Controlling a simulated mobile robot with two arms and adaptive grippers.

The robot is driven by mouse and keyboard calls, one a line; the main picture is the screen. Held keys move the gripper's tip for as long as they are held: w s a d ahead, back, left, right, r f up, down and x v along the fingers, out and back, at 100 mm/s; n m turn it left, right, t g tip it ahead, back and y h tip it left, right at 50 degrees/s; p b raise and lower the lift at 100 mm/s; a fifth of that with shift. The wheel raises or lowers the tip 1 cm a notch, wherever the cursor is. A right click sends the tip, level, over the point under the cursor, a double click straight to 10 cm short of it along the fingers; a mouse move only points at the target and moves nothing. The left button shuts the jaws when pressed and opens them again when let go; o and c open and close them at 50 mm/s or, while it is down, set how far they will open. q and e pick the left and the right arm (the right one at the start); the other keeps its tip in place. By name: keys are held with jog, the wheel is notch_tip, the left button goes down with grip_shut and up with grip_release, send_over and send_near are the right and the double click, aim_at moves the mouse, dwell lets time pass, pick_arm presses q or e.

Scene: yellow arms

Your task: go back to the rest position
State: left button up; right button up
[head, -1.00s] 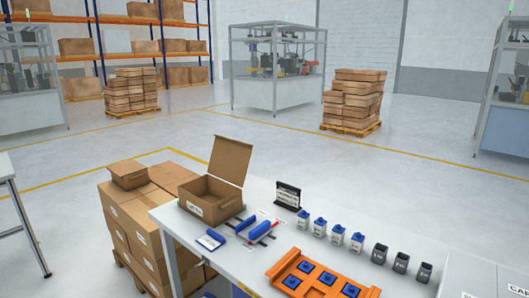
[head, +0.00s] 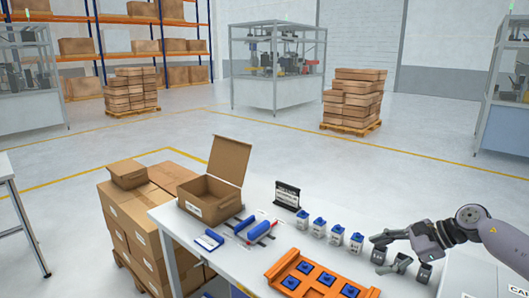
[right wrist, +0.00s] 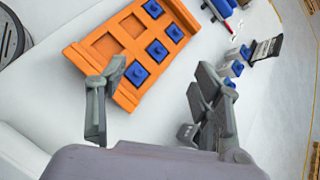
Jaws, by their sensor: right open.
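My right gripper (head: 386,252) is at the right end of the white table (head: 235,268). It also shows in the right wrist view (right wrist: 160,95), where its fingers are apart and nothing is gripped between them. My left gripper is not in view.
An orange tray (head: 262,282) with blue-topped pieces lies at the table's front. White, blue-topped containers (head: 337,236) stand in a row behind it. An open carton (head: 208,208), blue rollers and a black sign holder (head: 287,195) are farther left and back.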

jog(key=s+a+m+t+y, duration=0.3)
jog(key=a+m+t, duration=0.6)
jog(key=a+m, duration=1.1)
jog(key=s+d+f+m+g+h, duration=0.1)
jog(key=s+d+f+m+h, duration=0.2)
jog(key=s+f+m+h, duration=0.6)
jog(key=s+d+f+m+g+h, duration=0.1)
jog(key=s+d+f+m+h, duration=0.2)
jog(key=m, duration=1.1)
jog(key=s+d+f+m+g, duration=0.2)
jog(key=s+f+m+g, duration=0.2)
jog(key=s, duration=0.7)
jog(key=s+d+f+m+g, duration=0.2)
jog(key=s+f+m+g, duration=0.2)
jog(key=s, duration=0.7)
notch_tip(320, 180, down, 32)
jog(key=s+f+g+b, duration=0.1)
jog(key=s+b, duration=0.2)
jog(key=b, duration=0.2)
jog(key=s+d+f+g+b, duration=0.1)
jog(key=s+d+f+b, duration=0.2)
jog(key=s+f, duration=1.3)
jog(key=shift+f+g, duration=0.3)
jog(key=shift+f, duration=0.5)
